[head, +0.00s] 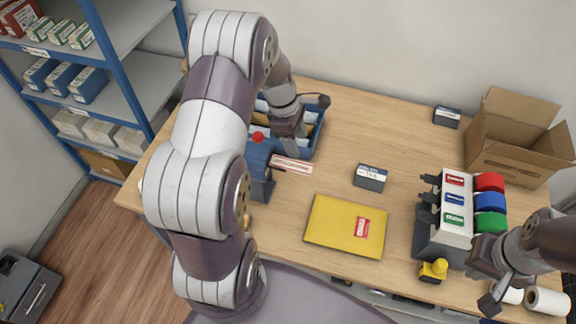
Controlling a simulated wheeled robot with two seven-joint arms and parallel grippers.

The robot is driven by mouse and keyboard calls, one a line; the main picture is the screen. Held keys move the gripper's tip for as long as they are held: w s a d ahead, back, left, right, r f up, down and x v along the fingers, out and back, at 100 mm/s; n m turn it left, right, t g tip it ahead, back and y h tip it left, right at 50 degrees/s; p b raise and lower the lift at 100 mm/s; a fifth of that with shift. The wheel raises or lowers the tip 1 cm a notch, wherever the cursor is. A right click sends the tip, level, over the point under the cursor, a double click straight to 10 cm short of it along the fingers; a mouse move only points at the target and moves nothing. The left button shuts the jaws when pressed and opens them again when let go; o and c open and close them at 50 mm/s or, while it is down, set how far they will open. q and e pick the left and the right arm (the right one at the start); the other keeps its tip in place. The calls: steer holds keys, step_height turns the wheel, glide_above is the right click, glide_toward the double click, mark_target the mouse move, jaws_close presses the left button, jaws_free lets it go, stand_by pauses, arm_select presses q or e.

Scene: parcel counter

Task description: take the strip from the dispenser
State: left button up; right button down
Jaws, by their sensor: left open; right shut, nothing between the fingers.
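A blue dispenser (258,168) with a red knob on top stands at the left-middle of the counter, partly hidden by my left arm. A white strip with red print (292,165) sticks out from its right side. My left gripper (291,148) is open just above and behind the strip; nothing shows between its fingers, and I cannot tell whether it touches the strip. My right gripper (474,270) is shut and empty at the right front, by the rack of coloured rolls.
A yellow envelope (330,225) with a red label lies in front. A small dark box (370,177) stands mid-counter. A blue tray (313,140) is behind the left gripper.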

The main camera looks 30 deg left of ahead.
arm_select(q)
steer(key=b, duration=0.4)
glide_above(308, 169)
steer(key=f, duration=0.5)
steer(key=shift+w+a, duration=0.1)
steer(key=shift+a, duration=0.3)
steer(key=f+b, duration=0.2)
steer(key=f, duration=0.1)
steer(key=s+f+b, duration=0.1)
steer(key=shift+a+f, duration=0.25)
steer(key=shift+a, duration=0.15)
steer(key=shift+w+d+f, duration=0.15)
steer(key=shift+d+f, duration=0.05)
steer(key=shift+f, duration=0.15)
steer(key=shift+w+d+f, duration=0.15)
steer(key=shift+w+d, duration=0.15)
steer(key=shift+d, duration=0.1)
steer(key=shift+s+a, duration=0.25)
steer(key=c, duration=0.5)
arm_select(e)
step_height(308, 169, down, 8)
steer(key=w+d, duration=0.1)
steer(key=shift+d+f, duration=0.25)
arm_select(q)
steer(key=shift+w+d, duration=0.15)
arm_select(e)
steer(key=shift+w+d, duration=0.1)
